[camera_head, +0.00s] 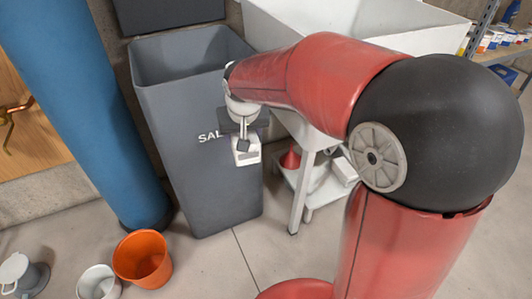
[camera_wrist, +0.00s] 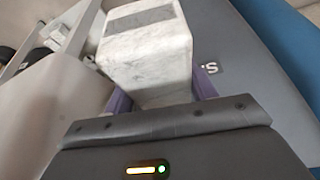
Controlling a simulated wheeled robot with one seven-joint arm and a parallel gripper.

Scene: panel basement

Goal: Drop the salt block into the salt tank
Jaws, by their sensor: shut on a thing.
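The salt block is white with a grey patch; it fills the middle of the wrist view (camera_wrist: 150,65) and shows small in the head view (camera_head: 246,157). My gripper (camera_head: 243,146) is shut on it; in the wrist view purple fingers show at both sides of the block. The salt tank (camera_head: 205,165) is a tall grey bin with white lettering, partly covered by my arm, and its top is open. The block is in front of the tank's front wall, below the rim, outside the tank. In the wrist view the grey tank wall (camera_wrist: 240,60) is behind the block.
A blue column (camera_head: 85,110) stands left of the tank. An orange bucket (camera_head: 142,260) and a white bucket (camera_head: 98,283) stand on the floor at lower left. A white sink (camera_head: 400,25) on legs stands right of the tank. A shelf (camera_head: 500,50) is at far right.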

